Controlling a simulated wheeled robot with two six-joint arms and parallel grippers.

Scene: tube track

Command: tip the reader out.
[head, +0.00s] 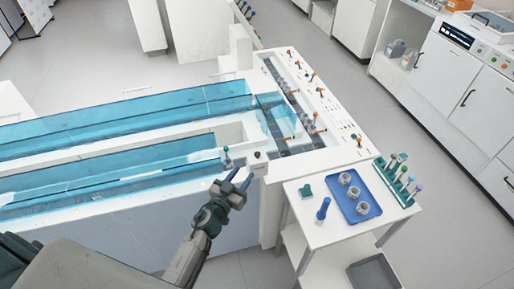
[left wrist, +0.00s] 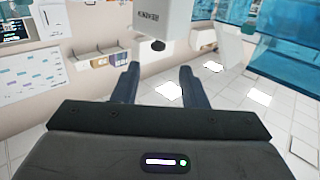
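A small white box with a dark label, which I take to be the reader (head: 258,157), sits at the near end of the blue-covered track. In the left wrist view a white labelled housing (left wrist: 165,14) with a black knob under it hangs just beyond the fingertips. A small teal-topped piece (head: 227,157) stands just left of the box in the head view. My left gripper (head: 236,177) is just below and left of the box. In the left wrist view its fingers (left wrist: 160,80) are apart, with nothing seen between them. My right gripper is not in view.
The track machine (head: 333,156) stands behind.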

